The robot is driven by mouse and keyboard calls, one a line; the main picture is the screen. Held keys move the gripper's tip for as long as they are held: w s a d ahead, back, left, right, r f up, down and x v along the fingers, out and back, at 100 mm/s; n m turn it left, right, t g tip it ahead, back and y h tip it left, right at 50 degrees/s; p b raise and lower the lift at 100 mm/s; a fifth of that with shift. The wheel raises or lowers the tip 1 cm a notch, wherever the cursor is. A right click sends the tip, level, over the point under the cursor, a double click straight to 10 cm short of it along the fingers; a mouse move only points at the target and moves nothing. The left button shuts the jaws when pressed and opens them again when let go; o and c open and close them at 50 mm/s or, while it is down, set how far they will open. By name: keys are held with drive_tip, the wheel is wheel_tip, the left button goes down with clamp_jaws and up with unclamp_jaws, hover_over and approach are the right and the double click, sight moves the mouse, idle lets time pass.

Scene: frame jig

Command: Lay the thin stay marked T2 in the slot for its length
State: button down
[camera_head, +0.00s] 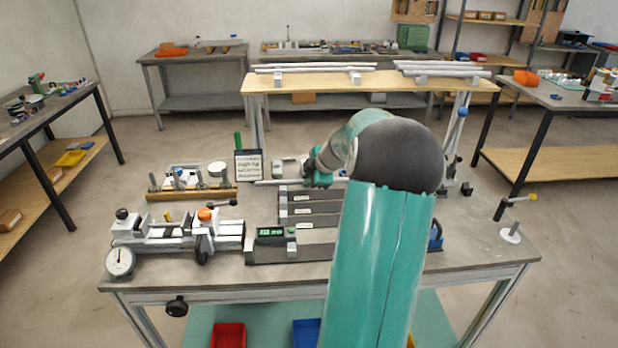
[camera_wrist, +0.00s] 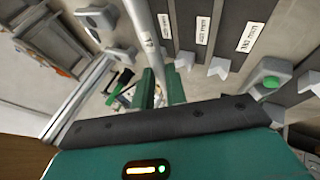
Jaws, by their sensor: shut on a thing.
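My gripper (camera_head: 318,180) is shut on a thin pale stay (camera_head: 275,182), which lies level across the back of the work table. In the wrist view the green fingers (camera_wrist: 161,88) close around the stay (camera_wrist: 140,22). A small tag shows on the stay near the fingers, but its print is too small to read surely. The slotted rack (camera_head: 312,208) has dark slots with white labels and lies in front of the gripper. In the wrist view the dark slots (camera_wrist: 228,50) with pale end blocks are to the right of the stay. My arm hides the rack's right part.
A measuring fixture (camera_head: 178,232) with a dial gauge (camera_head: 120,261) stands at the left. A block with upright pegs (camera_head: 192,191) and a sign (camera_head: 249,165) stand behind it. A raised shelf (camera_head: 370,82) holds long pale rods.

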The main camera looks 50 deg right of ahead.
drive_tip(key=shift+f, duration=3.1)
drive_tip(key=c, duration=1.3)
unclamp_jaws()
drive_tip(key=shift+c, duration=0.2)
drive_tip(key=v, duration=1.3)
drive_tip(key=shift+s+r, duration=0.3)
drive_tip(key=shift+a, duration=0.1)
